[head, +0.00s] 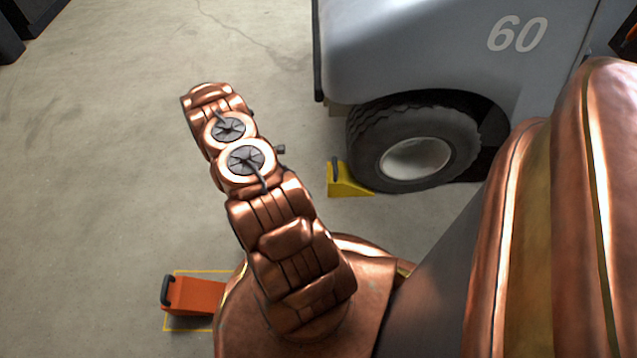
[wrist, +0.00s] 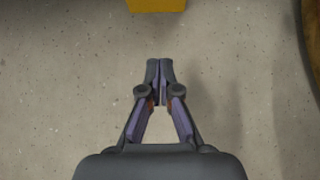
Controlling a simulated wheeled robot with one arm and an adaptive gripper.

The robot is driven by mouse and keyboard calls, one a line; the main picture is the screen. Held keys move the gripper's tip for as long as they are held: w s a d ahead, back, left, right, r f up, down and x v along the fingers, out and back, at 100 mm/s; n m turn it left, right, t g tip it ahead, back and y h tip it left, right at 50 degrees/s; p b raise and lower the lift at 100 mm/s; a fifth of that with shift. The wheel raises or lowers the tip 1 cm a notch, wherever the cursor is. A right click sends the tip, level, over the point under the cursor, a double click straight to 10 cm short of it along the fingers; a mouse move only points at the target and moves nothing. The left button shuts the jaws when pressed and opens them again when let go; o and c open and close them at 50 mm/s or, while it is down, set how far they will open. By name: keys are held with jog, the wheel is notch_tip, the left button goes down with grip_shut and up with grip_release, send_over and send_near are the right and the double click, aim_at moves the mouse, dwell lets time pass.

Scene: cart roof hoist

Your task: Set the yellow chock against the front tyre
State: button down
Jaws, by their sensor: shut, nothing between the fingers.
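The yellow chock (head: 348,181), with a dark handle on top, stands on the floor at the left side of the front tyre (head: 376,143). Its low end appears to touch the tyre, though I cannot be sure of the contact. In the wrist view, a yellow block that looks like this chock (wrist: 156,5) shows at the top edge, mostly cut off. My gripper (wrist: 159,68) is shut and empty, apart from the yellow block and short of it. In the head view my gripper's fingers are hidden by my arm.
An orange chock (head: 196,296) with a dark handle lies in a yellow-outlined floor rectangle (head: 166,317) at the lower left. The grey cart body (head: 420,50), marked 60, overhangs the tyre.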

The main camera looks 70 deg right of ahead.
jog(key=b, duration=0.4)
send_near(320, 189)
jog(key=x, duration=0.4)
jog(key=shift+w+f, duration=0.1)
jog(key=shift+f, duration=0.05)
jog(key=s, duration=0.1)
jog(key=s+d+b, duration=0.1)
jog(key=shift+s+d+f, duration=0.15)
jog(key=shift+s+d, duration=0.05)
jog(key=shift+s, duration=0.15)
jog(key=shift+s+d+b, duration=0.25)
jog(key=shift+s+b, duration=0.25)
jog(key=shift+s, duration=0.15)
jog(key=shift+r, duration=0.2)
